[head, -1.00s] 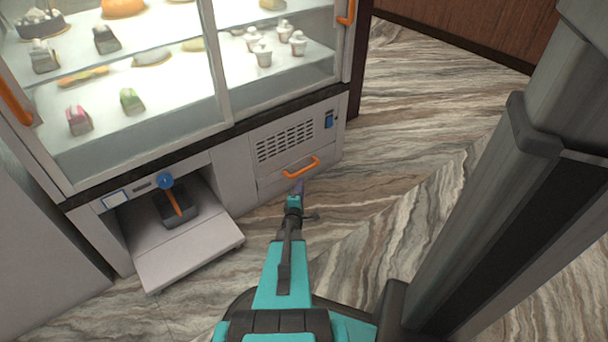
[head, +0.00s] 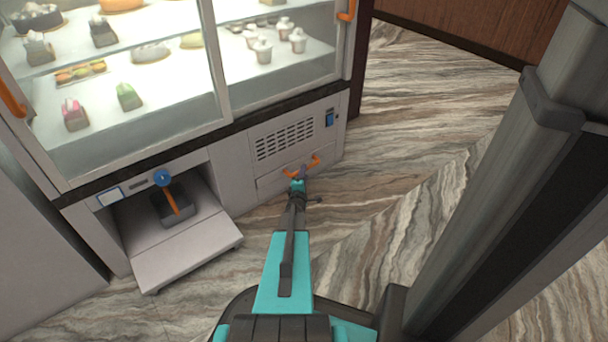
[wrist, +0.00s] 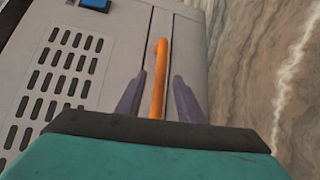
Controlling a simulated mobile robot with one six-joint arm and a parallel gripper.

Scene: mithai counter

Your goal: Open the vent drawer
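The vent drawer (head: 284,182) is a grey panel low on the display case, below a slotted vent grille (head: 285,142). It looks shut. Its orange bar handle (head: 315,161) is partly hidden by my gripper in the head view. In the wrist view the orange handle (wrist: 160,80) runs between the two purple fingers of my gripper (wrist: 158,98). The fingers stand apart, one on each side of the handle, with gaps on both sides. In the head view my gripper (head: 302,172) is at the handle's middle.
An open compartment with a lowered flap (head: 188,252) is to the left, holding a dark box with an orange lever and blue knob (head: 163,178). A glass case of sweets stands above. The marble-patterned floor (head: 430,120) is clear to the right.

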